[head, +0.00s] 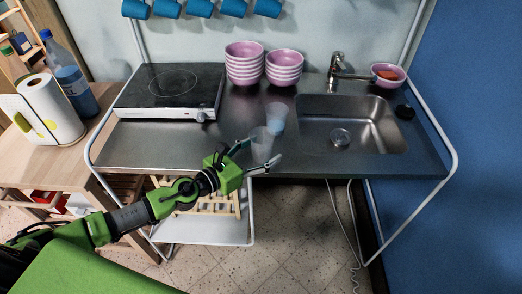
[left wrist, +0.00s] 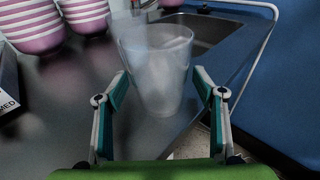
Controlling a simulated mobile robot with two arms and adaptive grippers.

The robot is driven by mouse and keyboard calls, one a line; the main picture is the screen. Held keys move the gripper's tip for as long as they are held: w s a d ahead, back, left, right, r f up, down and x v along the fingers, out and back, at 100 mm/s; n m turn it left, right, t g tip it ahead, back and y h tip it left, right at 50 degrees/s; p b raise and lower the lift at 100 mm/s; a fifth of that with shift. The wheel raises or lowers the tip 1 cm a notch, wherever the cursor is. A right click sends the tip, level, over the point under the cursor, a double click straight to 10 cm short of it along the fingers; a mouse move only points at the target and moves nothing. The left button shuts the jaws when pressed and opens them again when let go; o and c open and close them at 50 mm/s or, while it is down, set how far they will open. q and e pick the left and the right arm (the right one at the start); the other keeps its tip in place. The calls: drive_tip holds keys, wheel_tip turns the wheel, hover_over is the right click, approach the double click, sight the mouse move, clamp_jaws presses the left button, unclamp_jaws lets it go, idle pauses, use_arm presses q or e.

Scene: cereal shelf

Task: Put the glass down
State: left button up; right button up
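A clear, frosted-looking glass (head: 262,139) is at the front part of the steel counter (head: 155,145), left of the sink. It also shows in the left wrist view (left wrist: 158,65), upright between the fingers. My left gripper (head: 263,150) reaches it from the front left. I cannot tell whether the base of the glass touches the counter. A bluish cup (head: 276,115) stands just behind it. My right gripper is not in view.
Two stacks of pink-and-white bowls (head: 244,65) stand at the back. A sink (head: 365,125) with a tap (head: 338,70) is on the right; a black hob (head: 172,88) is on the left. Counter between hob and glass is clear. A white rail (head: 440,135) rounds the right end.

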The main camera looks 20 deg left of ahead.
use_arm(q)
drive_tip(key=shift+r, duration=0.25)
drive_tip(key=shift+s+a+f, duration=0.15)
drive_tip(key=shift+s+a, duration=0.05)
drive_tip(key=shift+s, duration=0.05)
drive_tip(key=b+v, duration=0.5)
drive_tip(key=v, duration=0.6)
drive_tip(key=shift+s+b, duration=0.2)
drive_tip(key=shift+b, duration=0.1)
